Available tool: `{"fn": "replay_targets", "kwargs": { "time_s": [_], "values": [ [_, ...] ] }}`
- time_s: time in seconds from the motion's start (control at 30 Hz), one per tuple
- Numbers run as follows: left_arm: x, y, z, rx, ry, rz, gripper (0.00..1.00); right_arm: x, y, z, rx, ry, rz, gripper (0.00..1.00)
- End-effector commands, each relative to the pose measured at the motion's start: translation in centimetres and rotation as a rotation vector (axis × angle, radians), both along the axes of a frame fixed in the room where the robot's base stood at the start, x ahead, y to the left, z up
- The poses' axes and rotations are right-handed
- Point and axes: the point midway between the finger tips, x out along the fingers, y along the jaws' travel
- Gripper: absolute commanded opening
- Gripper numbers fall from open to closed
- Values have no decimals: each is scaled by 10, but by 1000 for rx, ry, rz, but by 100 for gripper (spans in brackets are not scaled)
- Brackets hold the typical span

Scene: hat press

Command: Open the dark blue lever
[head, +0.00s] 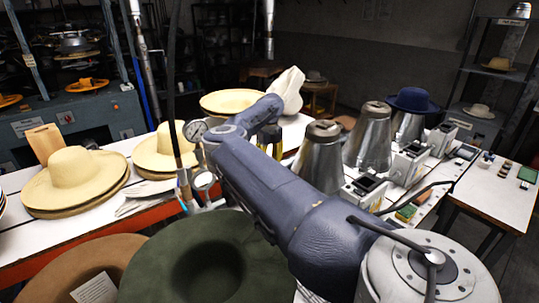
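I make out neither my left nor my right gripper, and nothing is seen touching the blue part.
A green hat (208,262) and a brown hat lie in front at lower left. Straw hats (75,178) stand on the white table (25,235) behind. Metal cones (368,140) and small boxed devices (410,160) crowd the right side. A black cable crosses the flange.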

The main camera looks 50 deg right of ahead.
Motion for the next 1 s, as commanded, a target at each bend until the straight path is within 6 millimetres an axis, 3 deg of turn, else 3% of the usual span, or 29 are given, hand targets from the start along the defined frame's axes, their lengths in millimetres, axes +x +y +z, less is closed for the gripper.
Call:
{"fn": "replay_targets", "kwargs": {
  "time_s": [0.2,0.4,0.93,1.0],
  "values": [
    [0,0,0,0,0,0,44,0,0,-34,0,2,1,38],
    [-1,0,0,0,1,0,44,0,0,-52,0,1,1,38],
    [-1,0,0,0,1,0,44,0,0,-60,0,0,0,40],
    [-1,0,0,0,1,0,44,0,0,-60,0,0,0,32]
  ]
}}
